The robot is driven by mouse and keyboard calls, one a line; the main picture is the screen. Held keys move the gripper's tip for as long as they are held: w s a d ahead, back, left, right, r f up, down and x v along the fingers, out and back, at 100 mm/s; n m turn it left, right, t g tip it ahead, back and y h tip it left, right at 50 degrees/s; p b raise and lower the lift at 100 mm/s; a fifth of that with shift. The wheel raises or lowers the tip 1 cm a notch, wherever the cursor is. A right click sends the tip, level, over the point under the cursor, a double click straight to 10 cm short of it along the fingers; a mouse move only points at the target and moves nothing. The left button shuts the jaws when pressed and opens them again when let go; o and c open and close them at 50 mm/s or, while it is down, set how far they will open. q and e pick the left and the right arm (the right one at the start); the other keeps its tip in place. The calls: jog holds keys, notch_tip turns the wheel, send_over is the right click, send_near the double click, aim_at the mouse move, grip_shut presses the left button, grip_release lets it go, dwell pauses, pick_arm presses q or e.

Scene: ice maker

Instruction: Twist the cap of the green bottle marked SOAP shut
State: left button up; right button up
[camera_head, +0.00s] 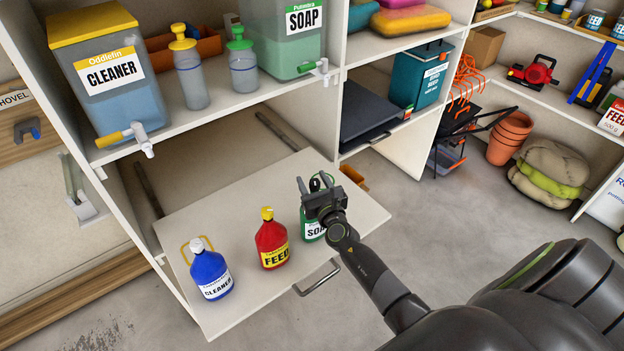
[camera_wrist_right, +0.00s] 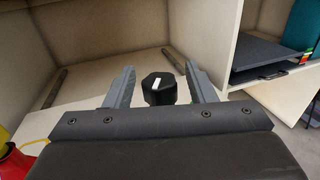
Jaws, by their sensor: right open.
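The green SOAP bottle (camera_head: 309,230) stands upright on the pulled-out white board, mostly hidden behind my right gripper. My right gripper (camera_head: 314,183) is open at the top of the bottle. In the right wrist view, a dark cap (camera_wrist_right: 158,89) with a white mark on top sits between the two grey fingers of the gripper (camera_wrist_right: 160,80). A gap shows on each side, so neither finger appears to touch the cap. How tightly the cap is seated cannot be seen. My left gripper is not in view.
A red FEED bottle (camera_head: 271,244) and a blue CLEANER bottle (camera_head: 209,273) stand left of the SOAP bottle on the white board (camera_head: 220,220). A metal handle (camera_head: 317,279) is at the board's front. Shelves with dispensers (camera_head: 110,85) rise behind.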

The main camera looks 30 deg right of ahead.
jog(key=shift+w+d, duration=0.1)
jog(key=shift+w, duration=0.4)
jog(key=c, duration=1)
jog(key=shift+r+m+h+p, duration=0.2)
jog(key=shift+m+h+p, duration=0.1)
jog(key=shift+h+p, duration=0.2)
jog(key=shift+f+m+h, duration=0.15)
jog(key=shift+m+h, duration=0.15)
jog(key=shift+h, duration=0.1)
jog(key=o, duration=1)
jog(key=shift+s, duration=0.1)
